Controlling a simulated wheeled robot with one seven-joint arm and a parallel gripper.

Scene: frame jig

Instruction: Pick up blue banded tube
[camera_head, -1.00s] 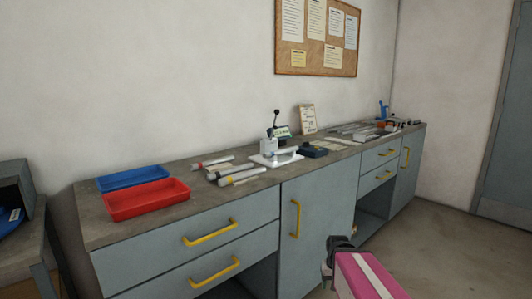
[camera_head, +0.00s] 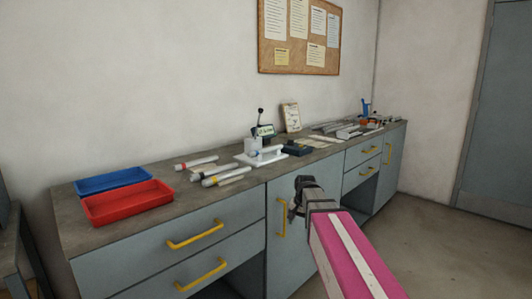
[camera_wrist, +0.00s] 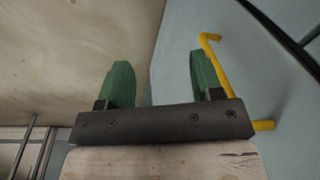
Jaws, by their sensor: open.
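Several pale tubes lie on the grey workbench (camera_head: 150,212). One tube (camera_head: 196,162) has a red end, and another tube (camera_head: 226,175) in front has a yellowish band. A white jig (camera_head: 262,158) stands right of them, with a small blue mark on or near it. I cannot tell which tube has a blue band. My gripper (camera_head: 293,205) is in front of the bench's cabinet door, below the top and apart from the tubes. In the wrist view, its green fingers (camera_wrist: 160,78) are spread and empty, with no tube in sight.
A blue tray (camera_head: 112,180) and a red tray (camera_head: 128,203) sit on the bench's left end. A dark box (camera_head: 297,148) is right of the jig, with tools farther right. Yellow handles (camera_head: 195,234) stick out from the bench front.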

